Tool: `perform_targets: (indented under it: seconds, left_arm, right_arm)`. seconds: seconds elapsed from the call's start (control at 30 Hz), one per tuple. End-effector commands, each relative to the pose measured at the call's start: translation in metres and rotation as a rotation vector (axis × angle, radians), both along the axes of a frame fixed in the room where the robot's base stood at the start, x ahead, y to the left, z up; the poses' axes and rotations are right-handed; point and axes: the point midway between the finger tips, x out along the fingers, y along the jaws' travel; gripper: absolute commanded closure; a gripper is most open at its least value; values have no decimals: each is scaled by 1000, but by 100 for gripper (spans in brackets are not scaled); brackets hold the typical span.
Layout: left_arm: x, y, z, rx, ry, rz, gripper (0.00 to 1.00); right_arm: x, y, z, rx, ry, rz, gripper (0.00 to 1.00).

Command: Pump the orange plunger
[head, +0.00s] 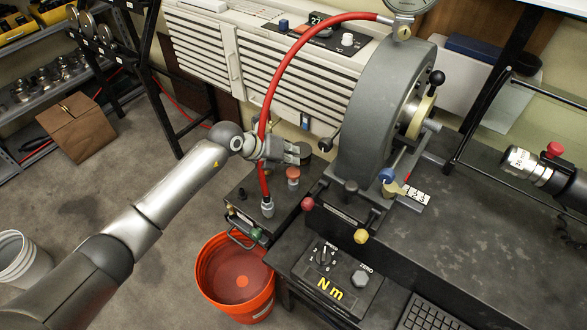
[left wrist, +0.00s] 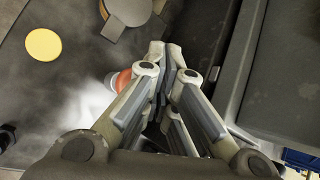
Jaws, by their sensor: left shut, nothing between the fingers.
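The orange plunger (head: 293,173) is a small orange-red knob on a pale stem, standing on the dark box (head: 240,190) left of the big grey wheel housing. My left gripper (head: 303,153) is shut and empty, just above the plunger in the head view, its fingers pointing right. In the left wrist view, the closed fingers (left wrist: 170,62) lie beside an orange patch, likely the plunger (left wrist: 123,79), which is partly hidden behind a finger. I cannot tell whether they touch. My right gripper is not in view.
A red hose (head: 282,70) arches from the box to the gauge, close beside my left wrist. The grey wheel housing (head: 375,115) stands to the right. An orange bucket (head: 215,262) sits on the floor below. A red-knobbed lever (head: 308,203) is near the box.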

Motion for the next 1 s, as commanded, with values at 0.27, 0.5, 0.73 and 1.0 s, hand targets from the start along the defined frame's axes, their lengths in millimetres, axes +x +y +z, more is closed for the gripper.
perform_targets:
  seconds: [0.27, 0.5, 0.73, 1.0]
  left_arm:
    - [0, 0, 34, 1, -2, -1, 100]
    - [0, 0, 40, 0, -1, -1, 100]
    - [0, 0, 39, 0, -1, 0, 100]
    - [0, 0, 39, 0, 0, 0, 100]
  right_arm:
    - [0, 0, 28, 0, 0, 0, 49]
    - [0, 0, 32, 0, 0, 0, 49]
    - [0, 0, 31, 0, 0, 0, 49]
    - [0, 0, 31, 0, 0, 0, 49]
